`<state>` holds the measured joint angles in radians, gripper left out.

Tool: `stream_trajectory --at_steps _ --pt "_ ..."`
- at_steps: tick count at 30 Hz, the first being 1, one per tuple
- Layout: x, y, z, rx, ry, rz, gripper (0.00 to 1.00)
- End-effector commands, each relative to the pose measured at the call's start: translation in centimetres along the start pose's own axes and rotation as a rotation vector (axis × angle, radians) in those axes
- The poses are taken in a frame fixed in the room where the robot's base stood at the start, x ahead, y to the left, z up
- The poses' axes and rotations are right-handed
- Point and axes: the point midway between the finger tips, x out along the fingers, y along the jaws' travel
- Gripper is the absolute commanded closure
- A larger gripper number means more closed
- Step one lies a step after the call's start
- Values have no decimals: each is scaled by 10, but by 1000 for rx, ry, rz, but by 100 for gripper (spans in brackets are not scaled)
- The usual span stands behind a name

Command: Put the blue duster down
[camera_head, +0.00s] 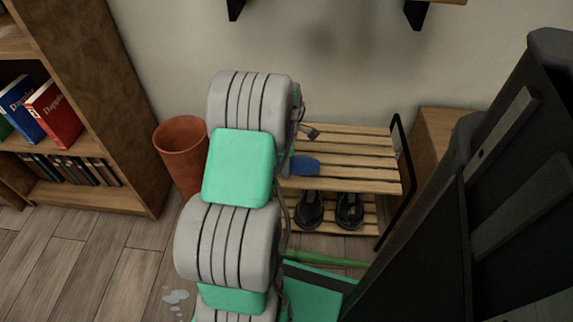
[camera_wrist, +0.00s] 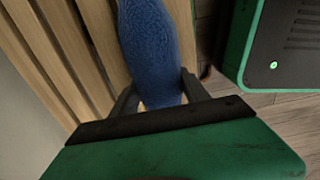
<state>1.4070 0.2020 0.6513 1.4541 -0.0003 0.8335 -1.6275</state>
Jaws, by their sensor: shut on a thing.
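The blue duster (camera_wrist: 150,45) is a fuzzy blue shape between the two dark fingers of my gripper (camera_wrist: 157,92) in the wrist view. My gripper is shut on it. Its far end runs out of the top of that view. In the head view the blue duster (camera_head: 306,166) shows at the top level of a slatted wooden rack (camera_head: 360,172), partly hidden by my arm. I cannot tell whether it touches the slats. The wrist view shows the pale slats (camera_wrist: 75,45) beside and behind it. My gripper is mostly hidden behind my arm in the head view.
A pair of dark shoes (camera_head: 330,208) stands on the rack's lower level. A terracotta pot (camera_head: 182,150) and a bookcase (camera_head: 110,100) are to the left. The right part of the rack's top is clear. A wall shelf bracket (camera_head: 416,13) hangs above.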

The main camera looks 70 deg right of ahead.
Motion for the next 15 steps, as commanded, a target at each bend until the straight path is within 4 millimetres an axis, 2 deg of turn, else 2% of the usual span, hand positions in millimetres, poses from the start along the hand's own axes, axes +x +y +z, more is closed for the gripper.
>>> stream_trajectory --at_steps 4,5,12,15 --pt "3 0 0 0 0 -1 96" --pt "4 0 0 0 0 -1 46" --pt "3 0 0 0 0 -1 26" --pt "3 0 0 0 0 -1 25"
